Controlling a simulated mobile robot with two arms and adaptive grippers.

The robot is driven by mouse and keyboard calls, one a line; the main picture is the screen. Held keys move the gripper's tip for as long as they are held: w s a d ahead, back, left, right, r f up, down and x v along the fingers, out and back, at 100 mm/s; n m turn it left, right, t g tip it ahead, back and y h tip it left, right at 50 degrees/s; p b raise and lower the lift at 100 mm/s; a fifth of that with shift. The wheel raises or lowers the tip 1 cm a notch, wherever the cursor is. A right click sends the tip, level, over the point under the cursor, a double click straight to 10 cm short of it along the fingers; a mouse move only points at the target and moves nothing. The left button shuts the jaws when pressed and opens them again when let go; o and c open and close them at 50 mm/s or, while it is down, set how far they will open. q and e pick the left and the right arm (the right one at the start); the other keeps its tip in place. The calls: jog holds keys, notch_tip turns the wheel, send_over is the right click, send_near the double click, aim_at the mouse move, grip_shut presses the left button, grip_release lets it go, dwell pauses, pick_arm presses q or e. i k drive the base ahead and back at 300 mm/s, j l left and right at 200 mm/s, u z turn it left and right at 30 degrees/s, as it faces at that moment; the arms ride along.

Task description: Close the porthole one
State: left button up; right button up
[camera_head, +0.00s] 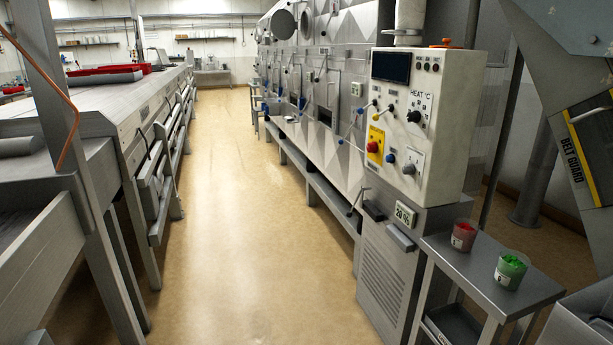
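A round porthole (284,24) is high on the far part of the long metal dryer hood (345,70) in the head view; its face looks dark grey. Just right of it a narrower oval disc (305,23) stands out from the hood wall. It looks like a round cover seen at an angle, but I cannot tell for sure whether it is swung open or which opening it belongs to. Another round shape (259,33) shows farther left. The portholes are far off and small. Neither of my grippers is in view.
A control cabinet (450,90) stands at the hood's near end. A small metal side table (480,270) holds a red cup (464,236) and a green-filled cup (510,270). A long machine (100,115) runs along the left. The tan floor aisle (235,210) is clear.

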aim_at(282, 24)
jog(key=i+j+u, duration=0.2)
jog(key=i+u, duration=0.15)
jog(key=i, duration=0.65)
jog(key=i+l+u, duration=0.1)
jog(key=i+u, duration=0.25)
jog(key=i, duration=2.65)
jog(key=i+z, duration=0.1)
jog(key=i, duration=0.4)
jog(key=i+j+z, duration=0.15)
jog(key=i, duration=0.35)
jog(key=i+j+z, duration=0.1)
jog(key=i, duration=0.4)
jog(key=i+j+z, duration=0.1)
jog(key=i+j, duration=0.15)
jog(key=i, duration=0.25)
jog(key=i+j+z, duration=0.2)
jog(key=i+z, duration=0.25)
jog(key=i+j+z, duration=0.25)
jog(key=z, duration=0.15)
jog(key=i+j+z, duration=0.25)
jog(key=j+z, duration=0.2)
jog(key=i+j+z, duration=0.2)
jog(key=j+z, duration=0.2)
jog(key=i+j+z, duration=0.1)
jog(key=j+z, duration=0.35)
jog(key=j, duration=0.2)
